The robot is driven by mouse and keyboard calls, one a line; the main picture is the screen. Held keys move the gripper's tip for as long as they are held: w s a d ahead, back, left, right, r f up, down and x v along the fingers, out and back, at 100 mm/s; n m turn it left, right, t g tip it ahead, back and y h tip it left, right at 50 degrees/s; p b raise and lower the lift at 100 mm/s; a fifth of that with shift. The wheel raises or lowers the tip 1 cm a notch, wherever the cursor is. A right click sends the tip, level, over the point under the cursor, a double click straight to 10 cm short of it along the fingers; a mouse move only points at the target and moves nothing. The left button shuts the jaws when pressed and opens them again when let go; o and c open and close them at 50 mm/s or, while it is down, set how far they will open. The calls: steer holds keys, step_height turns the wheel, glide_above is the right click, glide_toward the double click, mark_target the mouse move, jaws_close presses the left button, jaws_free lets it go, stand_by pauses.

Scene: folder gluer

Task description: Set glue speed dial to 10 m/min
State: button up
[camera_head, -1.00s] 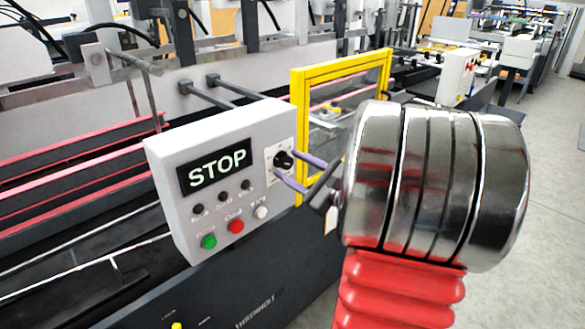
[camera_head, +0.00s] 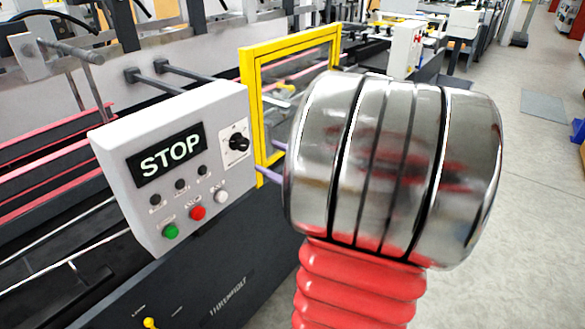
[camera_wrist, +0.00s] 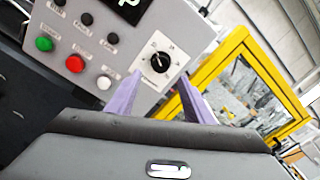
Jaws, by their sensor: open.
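The glue speed dial is a black knob (camera_head: 238,142) on a white scale plate at the right side of the grey control box (camera_head: 112,160). It also shows in the wrist view (camera_wrist: 160,63), upper middle; the scale marks are too small to read. My gripper (camera_head: 270,162) is to the right of the box, partly hidden behind my metal wrist housing. In the wrist view its two purple fingers (camera_wrist: 155,100) are apart with nothing between them. The fingertips are below the dial in that picture and apart from it. The display (camera_head: 170,155) reads STOP.
Below the display are several small black knobs and a green button (camera_head: 170,231), a red button (camera_head: 198,213) and a white button (camera_head: 221,196). A yellow-framed guard (camera_head: 252,100) stands just right of and behind the box. Open floor lies at the far right.

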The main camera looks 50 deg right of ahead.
steer(key=shift+s+d, duration=0.1)
steer(key=shift+s, duration=2.6)
steer(key=w+a+f+n+g+y, duration=0.25)
steer(key=a+n, duration=0.25)
steer(key=a, duration=0.4)
steer(key=w+a+f+n+g+y, duration=0.2)
steer(key=w+a+n+g+y, duration=0.15)
steer(key=a, duration=0.55)
steer(key=s+a+f+n+g+h, duration=0.1)
steer(key=s+a+f+n+g, duration=0.1)
steer(key=s+a+n+g, duration=0.35)
steer(key=s+a+f+n+g+h, duration=0.1)
steer(key=s+a+f+n+g, duration=0.15)
steer(key=a+n, duration=0.55)
steer(key=r+n+h, duration=0.1)
steer(key=n, duration=0.1)
steer(key=r+n+t+h, duration=0.1)
steer(key=r+n+h, duration=0.1)
steer(key=n, duration=0.1)
steer(key=r+n+h, duration=0.1)
steer(key=n, duration=0.1)
steer(key=shift+a+r+n+t+h, duration=0.3)
steer(key=shift+a+r, duration=0.05)
steer(key=shift+a, duration=0.05)
